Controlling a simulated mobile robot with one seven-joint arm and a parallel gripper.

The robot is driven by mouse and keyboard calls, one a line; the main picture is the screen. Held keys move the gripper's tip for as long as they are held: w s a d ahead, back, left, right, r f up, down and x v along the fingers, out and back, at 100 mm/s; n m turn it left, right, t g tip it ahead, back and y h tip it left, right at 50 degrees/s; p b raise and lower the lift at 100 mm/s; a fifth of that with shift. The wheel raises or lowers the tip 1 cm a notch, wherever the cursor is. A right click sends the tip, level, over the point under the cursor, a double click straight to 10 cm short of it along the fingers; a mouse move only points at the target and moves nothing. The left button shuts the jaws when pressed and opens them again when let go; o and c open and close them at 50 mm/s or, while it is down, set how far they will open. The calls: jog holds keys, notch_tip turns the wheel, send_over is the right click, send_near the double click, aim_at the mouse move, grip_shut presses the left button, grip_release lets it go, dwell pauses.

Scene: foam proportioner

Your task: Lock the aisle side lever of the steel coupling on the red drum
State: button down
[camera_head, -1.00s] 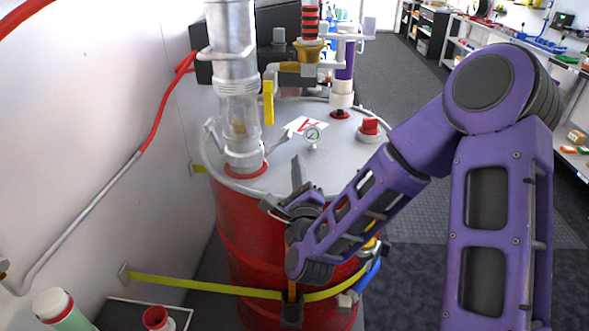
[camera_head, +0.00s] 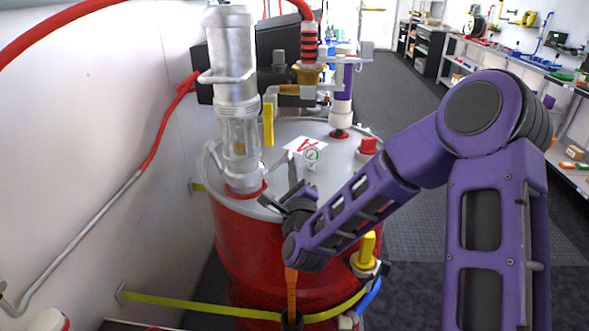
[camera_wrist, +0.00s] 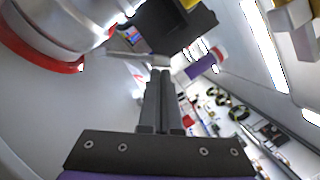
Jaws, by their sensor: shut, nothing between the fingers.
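The steel coupling (camera_head: 242,178) stands upright on the red drum (camera_head: 240,245), under a clear sight section and a steel pipe. One lever (camera_head: 211,153) sticks out on its wall side. The aisle side lever is not clear in the head view. My gripper (camera_head: 292,170) is shut and empty, with its fingers pointing up just to the right of the coupling, above the drum's near rim. In the wrist view the closed fingers (camera_wrist: 161,100) point up the picture. The rounded steel body (camera_wrist: 75,22) with a red ring (camera_wrist: 35,52) lies to their left, apart from them.
A yellow handle (camera_head: 268,124), a gauge (camera_head: 312,155) and a red knob (camera_head: 368,146) stand on or above the drum top. A yellow valve handle (camera_head: 367,246) is on the drum's right side. A yellow strap (camera_head: 200,305) crosses low.

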aim_at(284, 157)
jog(key=shift+a+r+n, duration=0.2)
jog(key=shift+r+n, duration=0.15)
jog(key=shift+n, duration=0.25)
jog(key=shift+a+r+n+g+y, duration=0.4)
jog(key=shift+r+n, duration=0.3)
jog(key=shift+n, duration=0.6)
jog(key=shift+a+r+n, duration=0.4)
jog(key=shift+a+n, duration=0.15)
jog(key=shift+n, duration=0.45)
jog(key=shift+g, duration=0.3)
